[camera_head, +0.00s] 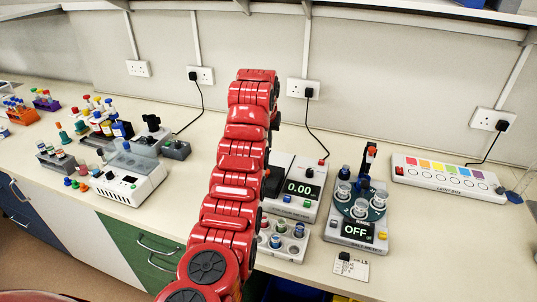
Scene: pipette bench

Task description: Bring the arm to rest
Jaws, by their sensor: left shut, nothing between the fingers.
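My left arm, red and jointed, rises from the bottom edge to the upper middle of the head view. My left gripper (273,183) is mostly hidden behind this arm; a dark part shows at the arm's right side, in front of the balance (311,207). The gripper is shut and empty. I cannot tell how far it is from the balance. My right gripper is not in view.
A device reading OFF (357,232) bears several small jars. A vial rack (285,241) stands by the arm. A colour-strip panel (443,176) lies at the right. A white instrument (130,177) and several racks crowd the left. The bench's back middle is fairly clear.

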